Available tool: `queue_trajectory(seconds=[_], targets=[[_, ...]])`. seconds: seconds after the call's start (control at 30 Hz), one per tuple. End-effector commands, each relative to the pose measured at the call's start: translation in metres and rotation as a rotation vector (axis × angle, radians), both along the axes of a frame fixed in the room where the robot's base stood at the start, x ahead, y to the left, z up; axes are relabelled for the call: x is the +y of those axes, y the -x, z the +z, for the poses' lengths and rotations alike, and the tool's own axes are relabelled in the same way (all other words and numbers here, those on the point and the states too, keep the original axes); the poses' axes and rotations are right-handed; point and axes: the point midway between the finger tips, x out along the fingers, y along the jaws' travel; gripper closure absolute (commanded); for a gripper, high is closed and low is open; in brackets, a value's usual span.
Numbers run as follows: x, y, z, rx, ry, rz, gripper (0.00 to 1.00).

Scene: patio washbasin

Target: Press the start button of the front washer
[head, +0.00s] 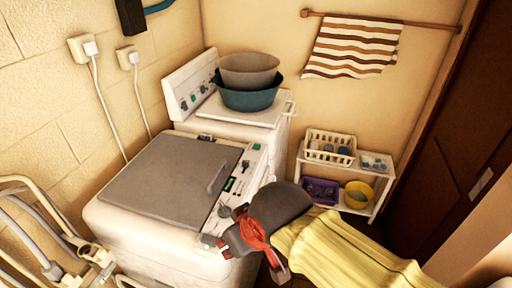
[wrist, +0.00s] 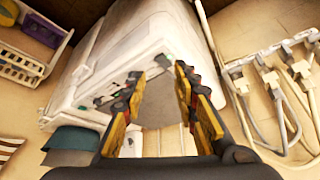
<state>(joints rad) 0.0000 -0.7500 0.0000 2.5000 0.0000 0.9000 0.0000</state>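The front washer (head: 160,182) is a white top-loader with a grey lid. Its control panel (head: 247,165) along the right edge carries knobs, a small green display (head: 230,184) and small buttons. I cannot tell which button is start. My gripper (head: 247,254) is by the panel's near end and hides part of it. In the wrist view, my gripper (wrist: 159,76) is open, with its yellow-padded fingers apart and nothing held. The white washer body (wrist: 140,38) is beyond them. The left finger overlaps the panel's knobs; contact cannot be told.
A second washer (head: 240,112) behind holds a teal basin (head: 249,99) and a grey basin (head: 250,72). A white shelf (head: 377,196) with baskets stands at the right. Pale pipes (head: 45,232) are at the lower left. Cords hang on the left wall.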

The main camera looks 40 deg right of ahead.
Motion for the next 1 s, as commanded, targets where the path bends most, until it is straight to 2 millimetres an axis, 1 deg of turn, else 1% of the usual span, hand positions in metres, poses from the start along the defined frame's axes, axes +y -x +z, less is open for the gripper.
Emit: queue_trajectory(seconds=[0.07,0.53,1.0], targets=[[0.0,0.0,0.0,0.0,0.0,0.0,0.74],[0.0,0.0,0.0,0.0,0.0,0.0,1.0],[0.0,0.0,0.0,0.0,0.0,0.0,1.0]])
